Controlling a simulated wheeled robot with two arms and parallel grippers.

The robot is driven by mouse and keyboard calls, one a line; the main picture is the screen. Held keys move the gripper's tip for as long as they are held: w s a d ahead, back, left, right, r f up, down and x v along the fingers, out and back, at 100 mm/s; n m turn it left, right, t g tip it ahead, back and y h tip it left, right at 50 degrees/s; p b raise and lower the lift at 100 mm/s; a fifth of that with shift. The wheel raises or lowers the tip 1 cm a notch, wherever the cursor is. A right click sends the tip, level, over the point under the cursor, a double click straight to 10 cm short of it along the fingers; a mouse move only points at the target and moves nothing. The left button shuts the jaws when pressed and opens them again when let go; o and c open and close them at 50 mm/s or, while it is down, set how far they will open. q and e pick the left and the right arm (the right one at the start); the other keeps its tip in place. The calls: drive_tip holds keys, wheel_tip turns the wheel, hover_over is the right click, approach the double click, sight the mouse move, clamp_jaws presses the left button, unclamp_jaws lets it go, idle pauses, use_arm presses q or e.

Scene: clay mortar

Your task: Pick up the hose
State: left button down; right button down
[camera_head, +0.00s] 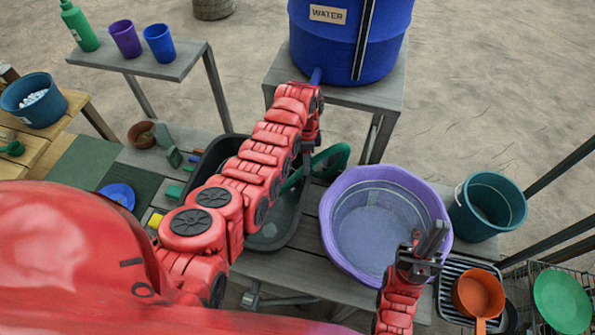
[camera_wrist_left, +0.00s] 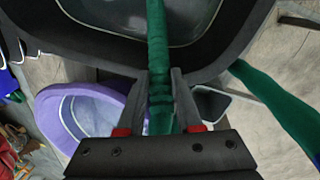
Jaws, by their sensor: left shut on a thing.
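The green hose (camera_head: 331,160) hangs in a loop beside the black basin (camera_head: 291,215), and part of it crosses into the basin. My left gripper (camera_wrist_left: 162,76) is shut on the hose (camera_wrist_left: 156,30), with one finger on each side of it. In the head view my left arm reaches over the basin and ends just below the blue water barrel (camera_head: 338,35); its fingers are mostly hidden there. Another stretch of hose runs down the right of the wrist view. My right gripper (camera_head: 427,244) is over the right rim of the purple tub (camera_head: 335,222); its opening is unclear.
The barrel stands on a grey stand (camera_head: 385,95). A teal bucket (camera_head: 487,205), an orange pot (camera_head: 478,293) and a green plate (camera_head: 562,300) are at right. Cups stand on a small table (camera_head: 180,65) at back left. Sandy ground lies beyond.

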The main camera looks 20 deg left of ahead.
use_arm(q)
drive_tip(key=shift+r, duration=0.1)
drive_tip(key=shift+w+r+b, duration=0.15)
drive_tip(key=shift+r+b, duration=0.4)
drive_tip(key=shift+r, duration=0.35)
wheel_tip(320, 180, up, 7)
drive_tip(key=p, duration=0.3)
drive_tip(key=shift+a+f, duration=0.1)
drive_tip(key=shift+f, duration=0.1)
drive_tip(key=shift+r, duration=0.55)
drive_tip(key=w+d+r+b, duration=0.2)
drive_tip(key=d+r, duration=0.3)
drive_tip(key=r, duration=0.3)
drive_tip(key=shift+w+d+b, duration=0.3)
drive_tip(key=shift+w+b, duration=0.05)
drive_tip(key=shift+w, duration=0.1)
